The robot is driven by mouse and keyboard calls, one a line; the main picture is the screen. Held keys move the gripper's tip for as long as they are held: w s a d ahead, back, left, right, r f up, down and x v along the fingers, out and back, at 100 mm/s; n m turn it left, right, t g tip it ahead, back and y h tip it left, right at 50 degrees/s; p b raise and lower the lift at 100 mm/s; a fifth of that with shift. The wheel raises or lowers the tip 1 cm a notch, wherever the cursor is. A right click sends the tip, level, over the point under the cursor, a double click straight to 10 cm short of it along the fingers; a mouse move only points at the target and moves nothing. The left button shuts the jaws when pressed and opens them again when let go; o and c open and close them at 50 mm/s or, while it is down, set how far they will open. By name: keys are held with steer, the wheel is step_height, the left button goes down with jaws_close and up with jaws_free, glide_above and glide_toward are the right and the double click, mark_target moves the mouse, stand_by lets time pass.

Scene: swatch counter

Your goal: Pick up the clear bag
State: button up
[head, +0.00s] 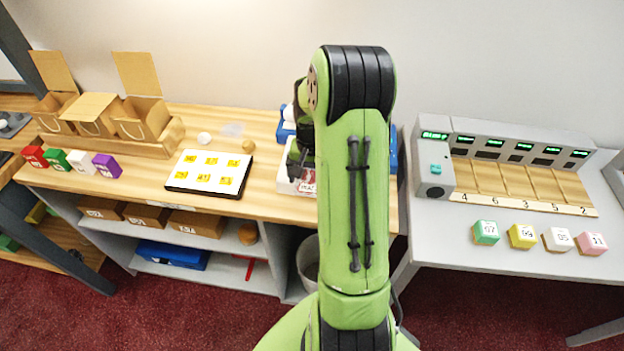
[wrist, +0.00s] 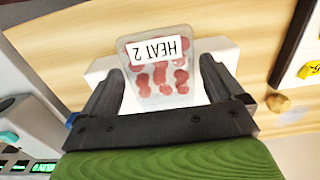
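The clear bag (wrist: 150,78) shows in the wrist view, with several dark red round pieces inside and a white label reading "HEAT 2", upside down. It lies over a white box or stand (wrist: 222,50). My gripper (wrist: 162,68) is open, its two dark fingers apart on either side of the bag in the picture. I cannot tell how far the fingertips are above it. In the head view my gripper (head: 298,155) is above the white box (head: 284,181), and a bit of the red contents (head: 308,186) shows. My arm hides much of this spot.
A white board with yellow tiles (head: 208,190) lies left of the white box. Blue bins (head: 287,125) stand behind. Open cardboard boxes (head: 142,118) and coloured cubes (head: 80,161) are at the left. A grey machine (head: 437,165) stands on the right table.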

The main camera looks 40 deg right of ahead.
mark_target(311, 179)
steer(key=c, duration=0.8)
step_height(311, 179, up, 9)
steer(key=p, duration=0.2)
steer(key=shift+c, duration=0.2)
steer(key=d+f, duration=0.1)
steer(key=f, duration=0.1)
steer(key=w+f, duration=0.1)
steer(key=f, duration=0.1)
steer(key=d+f+p, duration=0.1)
steer(key=f, duration=0.1)
steer(key=shift+w+d, duration=0.3)
steer(key=shift+d, duration=0.05)
steer(key=shift+w+d+f+b, duration=0.3)
steer(key=shift+d+f, duration=0.15)
steer(key=shift+f, duration=0.25)
steer(key=shift+w+d+f, duration=0.4)
steer(key=shift+w+d, duration=0.3)
steer(key=shift+d, duration=0.15)
steer(key=shift+w+d+f+p, duration=0.1)
steer(key=shift+w+d+p, duration=0.85)
steer(key=shift+d, duration=0.35)
steer(key=shift+w+d+f+p, duration=0.1)
steer(key=shift+w+d+p, duration=0.65)
steer(key=shift+w+d, duration=0.45)
